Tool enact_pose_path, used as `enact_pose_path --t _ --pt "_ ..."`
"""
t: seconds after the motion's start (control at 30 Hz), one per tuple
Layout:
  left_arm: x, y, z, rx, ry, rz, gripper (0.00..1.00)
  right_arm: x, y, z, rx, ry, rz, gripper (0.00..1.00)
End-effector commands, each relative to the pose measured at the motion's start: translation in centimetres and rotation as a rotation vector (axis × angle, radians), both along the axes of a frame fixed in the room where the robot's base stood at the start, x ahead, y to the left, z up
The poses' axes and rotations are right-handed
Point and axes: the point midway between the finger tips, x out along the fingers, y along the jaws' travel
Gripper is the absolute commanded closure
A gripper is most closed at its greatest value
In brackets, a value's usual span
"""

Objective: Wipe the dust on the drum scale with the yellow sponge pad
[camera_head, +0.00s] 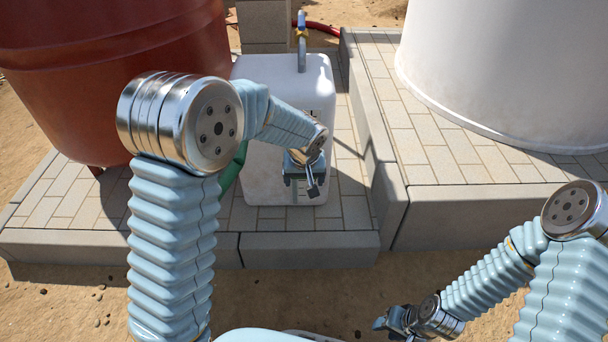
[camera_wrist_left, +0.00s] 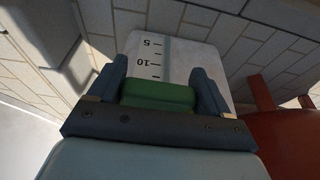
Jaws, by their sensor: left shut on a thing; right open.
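The white drum (camera_head: 270,180) stands upright on the paved ledge. Its scale shows in the left wrist view (camera_wrist_left: 153,57) as a pale strip with black ticks and the numbers 5 and 10. My left gripper (camera_head: 313,187) is in front of the drum's lower face; it is shut on a green pad (camera_wrist_left: 158,94), seen between the fingers in the left wrist view. I cannot make out dust on the scale. My right gripper (camera_head: 384,324) is open, low over the sand, away from the drum.
A large red-brown tank (camera_head: 60,90) stands left of the drum. A large white tank (camera_head: 510,80) stands on a raised paved block (camera_head: 450,215) at the right. A green hose (camera_head: 232,168) runs beside the drum.

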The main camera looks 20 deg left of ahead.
Motion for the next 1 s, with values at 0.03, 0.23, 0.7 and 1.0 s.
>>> enact_pose_path --t 0.03,0.23,0.7,1.0 --pt "0.0 0.0 0.1 0.000 -0.001 0.000 0.60 0.0 0.0 0.0 0.000 0.000 0.000 0.57" --pt "-0.1 0.0 0.0 0.000 0.000 0.000 0.60 0.0 0.0 -0.1 0.000 0.000 0.000 0.57" --pt "-2.9 -0.8 0.0 0.000 0.000 0.000 0.60 0.0 0.0 -1.2 0.000 0.000 0.000 0.57" --pt "-3.1 -0.5 -0.5 0.000 0.001 -0.009 0.60 0.0 0.0 -1.8 0.000 0.000 0.000 0.57"
